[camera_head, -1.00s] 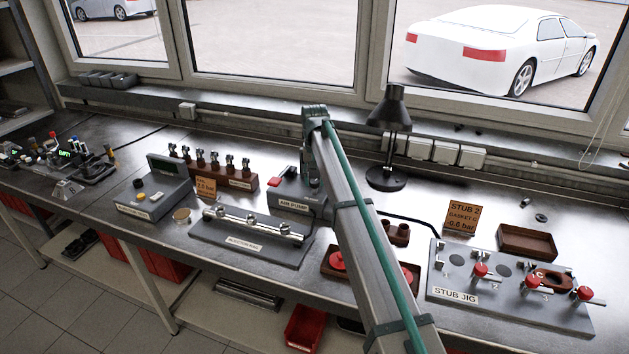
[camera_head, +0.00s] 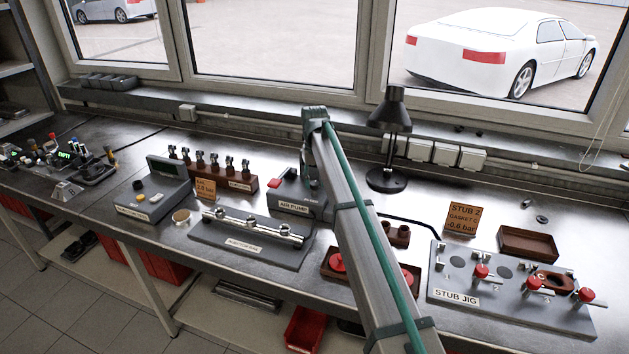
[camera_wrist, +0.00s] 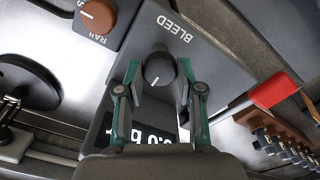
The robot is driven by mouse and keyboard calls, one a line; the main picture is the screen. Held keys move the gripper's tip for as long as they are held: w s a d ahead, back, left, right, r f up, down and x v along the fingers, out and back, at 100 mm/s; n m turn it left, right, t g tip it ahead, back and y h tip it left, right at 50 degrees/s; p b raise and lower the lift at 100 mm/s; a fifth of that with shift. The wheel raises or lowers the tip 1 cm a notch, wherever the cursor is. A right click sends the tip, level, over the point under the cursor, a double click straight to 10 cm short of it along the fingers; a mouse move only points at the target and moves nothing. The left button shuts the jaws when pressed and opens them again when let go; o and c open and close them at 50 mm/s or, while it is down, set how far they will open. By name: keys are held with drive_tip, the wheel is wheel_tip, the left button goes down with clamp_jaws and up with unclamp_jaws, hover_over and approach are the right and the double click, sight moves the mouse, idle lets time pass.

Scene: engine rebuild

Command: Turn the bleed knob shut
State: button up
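The bleed knob (camera_wrist: 159,69) is a round black knob with a white pointer line, beside the word BLEED on a dark grey housing (camera_wrist: 215,62) in the wrist view. The pointer line points toward the bottom of that picture. My gripper (camera_wrist: 160,72) is open, with one green finger on each side of the knob and a small gap visible on both sides. I cannot tell its exact height over the knob. A digital display (camera_wrist: 140,137) below reads about 0.0, partly covered by my gripper. In the head view, the air pump (camera_head: 290,205) stands partly behind my arm; the knob is hidden there.
A red handle (camera_wrist: 273,91) sticks out at the right of the housing in the wrist view, near a row of small fittings (camera_wrist: 285,148). The stub jig (camera_head: 510,300) and a black lamp (camera_head: 390,140) stand right of my arm.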

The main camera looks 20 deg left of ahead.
sight(314, 183)
drive_tip(key=o, duration=0.5)
drive_tip(key=shift+r, duration=0.1)
wheel_tip(314, 183, up, 12)
drive_tip(key=shift+f, duration=0.1)
idle(0.6)
